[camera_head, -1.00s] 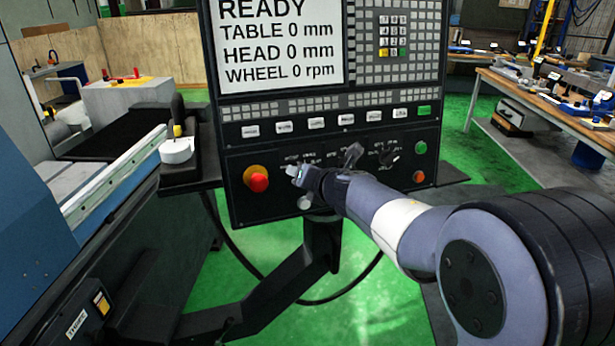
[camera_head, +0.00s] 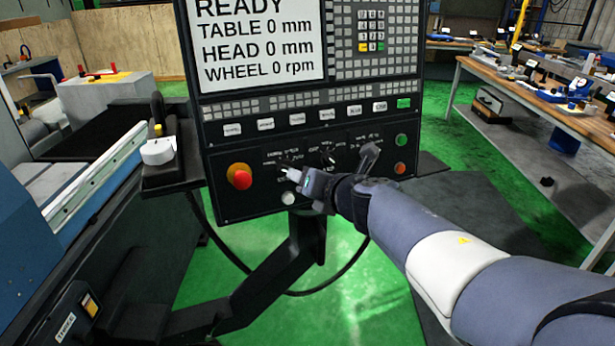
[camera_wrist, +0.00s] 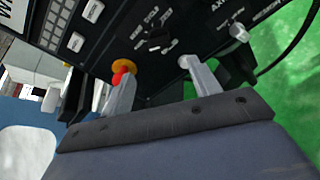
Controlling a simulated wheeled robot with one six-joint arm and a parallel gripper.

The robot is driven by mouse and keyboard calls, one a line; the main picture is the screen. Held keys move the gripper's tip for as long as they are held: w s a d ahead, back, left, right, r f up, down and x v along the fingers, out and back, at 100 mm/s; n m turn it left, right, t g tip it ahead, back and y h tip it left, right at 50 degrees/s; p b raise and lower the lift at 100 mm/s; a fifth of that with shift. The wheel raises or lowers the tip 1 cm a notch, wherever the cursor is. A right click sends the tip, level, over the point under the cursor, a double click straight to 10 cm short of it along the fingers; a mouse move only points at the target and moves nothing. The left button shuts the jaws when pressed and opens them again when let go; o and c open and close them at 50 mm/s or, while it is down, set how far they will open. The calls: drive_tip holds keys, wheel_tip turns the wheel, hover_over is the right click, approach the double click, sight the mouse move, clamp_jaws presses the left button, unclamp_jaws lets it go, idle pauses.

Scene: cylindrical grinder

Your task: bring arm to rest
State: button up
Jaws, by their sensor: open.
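My gripper (camera_head: 292,184) is in front of the lower part of the black control panel (camera_head: 265,205). In the wrist view its two pale fingers (camera_wrist: 160,92) stand apart with nothing between them. The panel's screen (camera_head: 258,40) reads READY, TABLE 0 mm, HEAD 0 mm, WHEEL 0 rpm. A red emergency stop button (camera_head: 241,179) is to the left of my gripper. In the wrist view the red button (camera_wrist: 122,72) shows just beyond the left finger, and a dark knob (camera_wrist: 158,42) shows beyond the gap. My arm comes in from the lower right. I cannot tell whether a finger touches the panel.
The blue grinder bed (camera_head: 28,235) stands on the left. A small shelf (camera_head: 172,180) beside the panel holds a white round piece (camera_head: 157,151). A wooden workbench (camera_head: 530,92) with several tools is at the right. Green floor (camera_head: 440,140) is open between panel and bench.

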drive_tip(key=shift+w+f, duration=0.1)
drive_tip(key=b+x, duration=0.2)
drive_tip(key=x, duration=0.8)
drive_tip(key=shift+w+a, duration=0.15)
drive_tip(key=shift+w, duration=0.1)
idle(0.3)
drive_tip(key=p+v, duration=0.2)
drive_tip(key=v, duration=0.9)
drive_tip(key=w+a+f+m+t+y+b, duration=0.1)
drive_tip(key=w+m, duration=0.3)
drive_tip(key=m, duration=0.6)
drive_tip(key=w+a+f+m+t+y+b, duration=0.1)
drive_tip(key=w+a+f+m+b, duration=0.2)
drive_tip(key=m, duration=0.7)
drive_tip(key=shift+w+a+f+m+t+b, duration=0.15)
drive_tip(key=shift+w+a+m+t+b, duration=0.2)
drive_tip(key=shift+w+b, duration=0.6)
